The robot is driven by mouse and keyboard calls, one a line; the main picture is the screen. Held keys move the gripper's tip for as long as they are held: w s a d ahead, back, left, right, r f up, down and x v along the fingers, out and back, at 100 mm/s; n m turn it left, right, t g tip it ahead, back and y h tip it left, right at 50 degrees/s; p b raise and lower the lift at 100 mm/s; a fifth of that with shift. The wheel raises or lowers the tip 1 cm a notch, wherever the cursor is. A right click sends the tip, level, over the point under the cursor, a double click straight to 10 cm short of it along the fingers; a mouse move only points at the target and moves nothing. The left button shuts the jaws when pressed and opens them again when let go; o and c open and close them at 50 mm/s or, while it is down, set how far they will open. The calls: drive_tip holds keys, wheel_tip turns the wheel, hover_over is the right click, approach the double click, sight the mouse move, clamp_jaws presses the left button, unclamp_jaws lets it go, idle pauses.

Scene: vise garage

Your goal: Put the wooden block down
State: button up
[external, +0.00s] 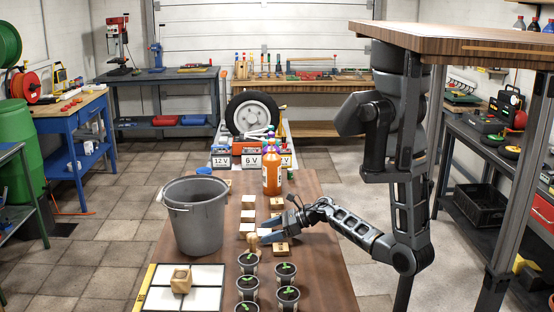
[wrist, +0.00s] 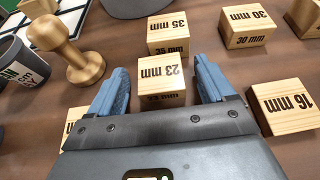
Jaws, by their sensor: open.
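A wooden block marked 23 mm (wrist: 162,84) sits between the two blue fingers of my gripper (wrist: 162,82) in the wrist view. My gripper is open, with a gap on each side of the block. The block appears to rest on the brown table (external: 318,270). In the external view, my gripper (external: 268,230) is low over the table among the blocks, and I cannot make out the 23 mm block clearly there.
Nearby are blocks marked 35 mm (wrist: 168,36), 30 mm (wrist: 247,27) and 16 mm (wrist: 283,108). A wooden stamp-like piece (wrist: 75,52) stands to the left. A grey bucket (external: 197,220), several potted seedlings (external: 287,272) and an orange bottle (external: 271,177) also stand on the table.

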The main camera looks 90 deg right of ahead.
drive_tip(key=b+v, duration=0.1)
drive_tip(key=v, duration=0.9)
drive_tip(key=shift+s+r, duration=0.15)
drive_tip(key=shift+s, duration=0.2)
drive_tip(key=shift+s+r, duration=0.2)
drive_tip(key=shift+s, duration=0.15)
drive_tip(key=shift+s+a+r, duration=0.1)
drive_tip(key=shift+a, duration=0.05)
drive_tip(key=a+r+m+t+y, duration=0.1)
drive_tip(key=a+r+m+t, duration=0.2)
drive_tip(key=a+r+m, duration=0.4)
drive_tip(key=a+r+m+t+y, duration=0.1)
drive_tip(key=a+r+m+t, duration=0.25)
drive_tip(key=a+m, duration=0.45)
drive_tip(key=s+a+r+m+g+h, duration=0.1)
drive_tip(key=s+a+m, duration=0.3)
drive_tip(key=m, duration=0.8)
drive_tip(key=shift+s+h, duration=0.2)
drive_tip(key=shift+h, duration=0.6)
drive_tip(key=s+a+f+m+g, duration=0.1)
drive_tip(key=m, duration=0.2)
drive_tip(key=s+f+m+g, duration=0.1)
drive_tip(key=s+m, duration=0.1)
drive_tip(key=m, duration=0.1)
drive_tip(key=s+a+f+m+g, duration=0.1)
drive_tip(key=s+m+g, duration=0.1)
drive_tip(key=m, duration=0.1)
drive_tip(key=shift+a+y, duration=0.3)
drive_tip(key=shift+a, duration=0.05)
